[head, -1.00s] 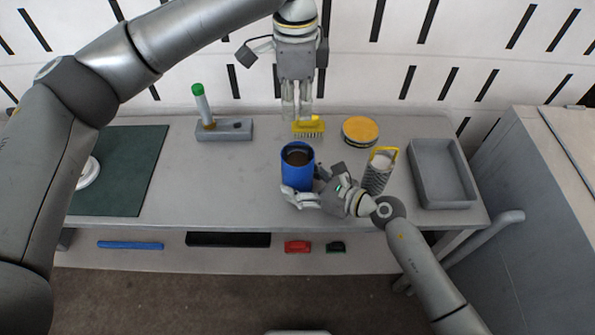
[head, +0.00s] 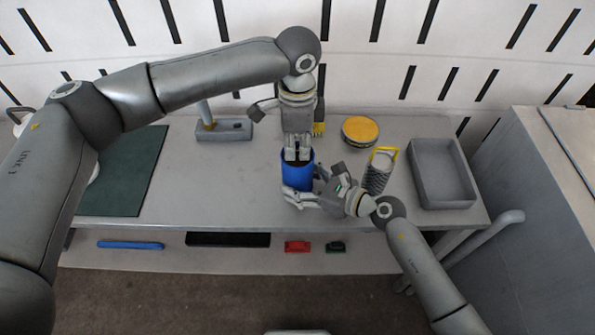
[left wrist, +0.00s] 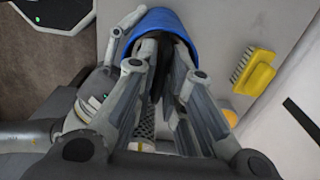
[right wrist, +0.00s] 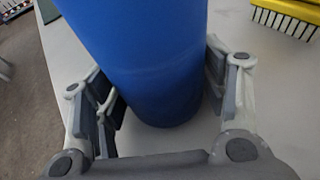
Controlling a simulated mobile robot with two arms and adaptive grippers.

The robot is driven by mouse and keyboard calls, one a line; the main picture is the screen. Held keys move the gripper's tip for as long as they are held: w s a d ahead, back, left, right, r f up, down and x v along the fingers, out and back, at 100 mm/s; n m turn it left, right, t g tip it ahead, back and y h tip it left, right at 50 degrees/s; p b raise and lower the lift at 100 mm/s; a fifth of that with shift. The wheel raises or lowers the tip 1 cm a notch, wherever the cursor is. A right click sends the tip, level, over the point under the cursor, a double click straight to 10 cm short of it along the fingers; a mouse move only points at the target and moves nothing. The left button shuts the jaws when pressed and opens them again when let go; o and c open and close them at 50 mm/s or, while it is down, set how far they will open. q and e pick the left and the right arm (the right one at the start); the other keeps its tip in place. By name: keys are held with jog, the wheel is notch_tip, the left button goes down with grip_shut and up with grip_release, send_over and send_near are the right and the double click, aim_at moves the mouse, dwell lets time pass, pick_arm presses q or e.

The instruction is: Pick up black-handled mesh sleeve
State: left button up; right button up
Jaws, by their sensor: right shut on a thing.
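A blue cylinder container (head: 297,182) stands upright near the table's front edge; it also shows in the left wrist view (left wrist: 163,22) and the right wrist view (right wrist: 145,60). My right gripper (head: 307,187) is shut around its side. My left gripper (head: 297,155) points down at the container's mouth, its fingers apart on either side of a dark upright part (left wrist: 164,72) inside, apparently the black handle. The fingers do not clearly touch it. The mesh of the black-handled sleeve is hidden in the container.
A yellow-handled mesh sleeve (head: 377,172) stands close to the right of my right gripper. A yellow brush (left wrist: 255,72), a yellow-topped round container (head: 360,131), a grey tray (head: 443,203) and a grey holder (head: 225,136) stand around. The table between the green mat (head: 125,195) and the blue container is clear.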

pick_arm(q)
grip_shut()
dwell(0.5)
notch_tip(320, 180, up, 18)
dwell(0.4)
pick_arm(e)
jog(key=o, duration=1.2)
